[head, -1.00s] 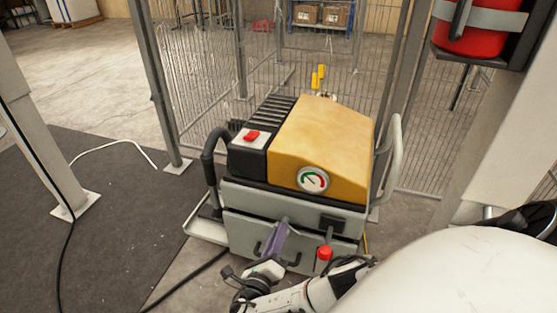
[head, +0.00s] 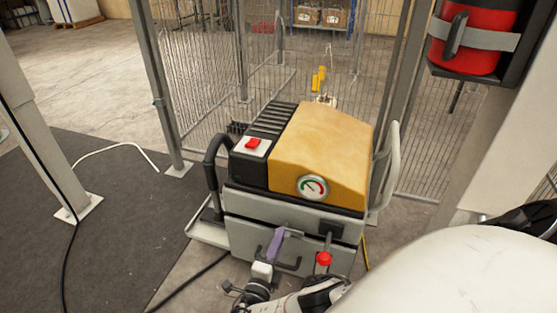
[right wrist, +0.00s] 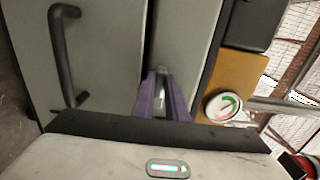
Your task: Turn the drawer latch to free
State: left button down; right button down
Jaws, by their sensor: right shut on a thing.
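The machine's grey drawer (head: 247,235) has a dark bar handle (head: 288,264), which also shows at the left in the right wrist view (right wrist: 65,55). My right gripper (head: 278,233) has purple fingers and is at the upper part of the drawer front. In the right wrist view the fingers (right wrist: 161,88) are shut on a small grey metal piece, apparently the drawer latch (right wrist: 160,80), by the dark seam along the drawer's top edge. The fingers hide most of the latch, so its angle is hard to tell. My left gripper is not in view.
The machine has a yellow cover (head: 325,145), a gauge (head: 312,187) and a red switch (head: 253,143). Wire fencing (head: 290,70) stands behind. A fire extinguisher (head: 480,30) hangs at upper right.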

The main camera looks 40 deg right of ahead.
dwell(0.5)
jog(key=c, duration=1.8)
grip_release()
jog(key=shift+o, duration=0.2)
jog(key=v, duration=1)
jog(key=shift+a+p, duration=0.15)
jog(key=shift+p, duration=0.3)
